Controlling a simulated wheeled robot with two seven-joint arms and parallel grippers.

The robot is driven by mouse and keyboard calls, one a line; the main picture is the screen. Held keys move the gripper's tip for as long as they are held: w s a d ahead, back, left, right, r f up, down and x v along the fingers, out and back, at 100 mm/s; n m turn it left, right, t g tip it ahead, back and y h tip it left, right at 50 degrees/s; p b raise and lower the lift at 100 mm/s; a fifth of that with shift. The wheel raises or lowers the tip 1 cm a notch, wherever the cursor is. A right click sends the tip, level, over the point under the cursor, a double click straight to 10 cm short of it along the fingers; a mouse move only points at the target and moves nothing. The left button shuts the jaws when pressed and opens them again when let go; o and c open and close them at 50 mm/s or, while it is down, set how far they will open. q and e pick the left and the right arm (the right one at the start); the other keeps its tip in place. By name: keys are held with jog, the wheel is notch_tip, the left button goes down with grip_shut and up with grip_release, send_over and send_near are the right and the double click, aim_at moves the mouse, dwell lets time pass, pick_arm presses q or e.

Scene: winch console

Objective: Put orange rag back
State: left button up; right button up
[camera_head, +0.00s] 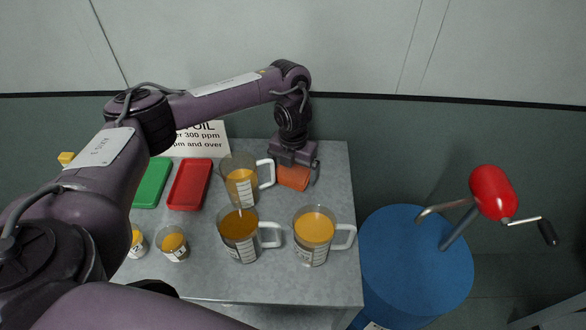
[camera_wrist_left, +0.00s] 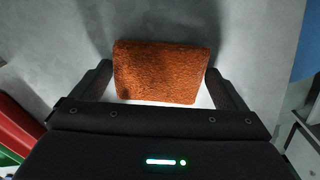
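The orange rag (camera_head: 294,176) is a small block-like textured piece at the back right of the grey table, beside the measuring jugs. It also shows in the left wrist view (camera_wrist_left: 162,72). My left gripper (camera_head: 297,165) points down over it, hiding part of it in the head view. In the left wrist view, its two fingers (camera_wrist_left: 160,75) stand wide apart, one on each side of the rag. Narrow light gaps show beside the rag's lower corners, and I see no clear grip. My right gripper is not in view.
Three handled jugs of orange liquid (camera_head: 314,228) stand near the rag. Red (camera_head: 189,184) and green (camera_head: 152,182) trays, small cups (camera_head: 173,244) and a sign (camera_head: 205,138) are to the left.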

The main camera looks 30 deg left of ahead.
aim_at(294, 172)
pick_arm(q)
jog(key=shift+o, duration=0.3)
jog(key=shift+r, duration=0.1)
jog(key=shift+r, duration=0.3)
notch_tip(294, 172, up, 12)
jog(key=p, duration=0.3)
jog(key=shift+f, duration=0.2)
